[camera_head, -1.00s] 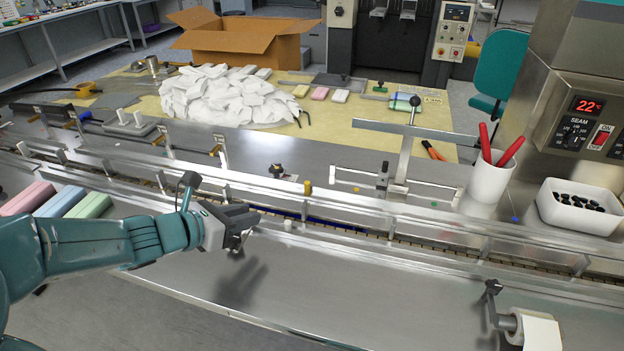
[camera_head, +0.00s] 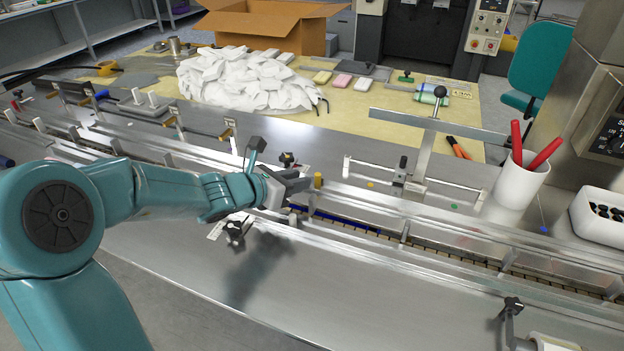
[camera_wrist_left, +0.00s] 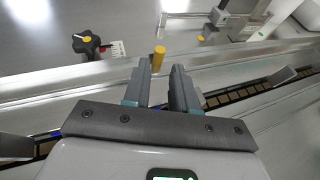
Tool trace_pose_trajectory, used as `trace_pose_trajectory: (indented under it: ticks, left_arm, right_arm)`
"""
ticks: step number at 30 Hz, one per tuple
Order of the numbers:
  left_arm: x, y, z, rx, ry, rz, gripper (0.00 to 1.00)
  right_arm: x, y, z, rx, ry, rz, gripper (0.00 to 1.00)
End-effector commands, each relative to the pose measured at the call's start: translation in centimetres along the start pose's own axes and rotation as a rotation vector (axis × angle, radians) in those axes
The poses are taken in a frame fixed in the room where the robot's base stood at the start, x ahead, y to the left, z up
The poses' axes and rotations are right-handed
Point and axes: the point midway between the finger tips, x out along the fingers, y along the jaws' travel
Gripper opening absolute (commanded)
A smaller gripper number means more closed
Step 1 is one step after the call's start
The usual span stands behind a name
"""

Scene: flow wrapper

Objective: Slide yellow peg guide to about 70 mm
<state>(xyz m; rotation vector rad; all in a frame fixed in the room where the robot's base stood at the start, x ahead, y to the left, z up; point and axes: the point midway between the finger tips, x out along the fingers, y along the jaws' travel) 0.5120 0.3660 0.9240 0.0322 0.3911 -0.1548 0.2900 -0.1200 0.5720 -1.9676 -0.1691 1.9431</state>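The yellow peg (camera_head: 318,181) stands upright on the long metal rail. It also shows in the left wrist view (camera_wrist_left: 158,57), just beyond my fingertips. My left gripper (camera_head: 303,183) is over the conveyor channel, close to the left of the peg in the head view. In the left wrist view my left gripper (camera_wrist_left: 160,75) has its two fingers apart with nothing between them. The peg lies ahead of the gap, nearer the left finger; I cannot tell whether they touch. My right gripper is not in view.
A black knob (camera_head: 288,159) with a small printed label sits behind the rail; the knob also shows in the left wrist view (camera_wrist_left: 88,42). A post with a crossbar (camera_head: 425,130) and a white cup (camera_head: 516,184) of red-handled tools stand to the right. The front metal surface (camera_head: 330,290) is mostly clear.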

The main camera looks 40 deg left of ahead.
Motion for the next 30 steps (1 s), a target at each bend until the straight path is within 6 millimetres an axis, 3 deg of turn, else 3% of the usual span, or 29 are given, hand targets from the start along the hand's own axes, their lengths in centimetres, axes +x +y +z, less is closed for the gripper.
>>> trace_pose_trajectory:
  ticks: [3,10,19,20,22,30]
  left_arm:
    - [2.6,-0.2,-0.1,0.0,0.0,-0.004,0.26]
    - [5.2,-0.1,0.1,0.0,0.0,-0.001,0.26]
    - [5.6,0.0,0.2,0.0,0.0,0.0,0.26]
    - [5.6,0.0,0.2,0.0,0.0,0.0,0.23]
    - [5.6,0.0,0.2,-0.001,0.0,0.0,0.0]
    - [5.5,-0.1,0.1,0.0,0.0,0.0,0.0]
  right_arm:
    - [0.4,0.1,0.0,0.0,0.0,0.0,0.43]
    - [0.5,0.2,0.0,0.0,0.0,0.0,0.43]
    - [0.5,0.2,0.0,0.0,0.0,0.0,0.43]
    - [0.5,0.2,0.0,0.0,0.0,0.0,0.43]
    - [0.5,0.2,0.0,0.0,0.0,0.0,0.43]
    - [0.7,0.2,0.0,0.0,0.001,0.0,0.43]
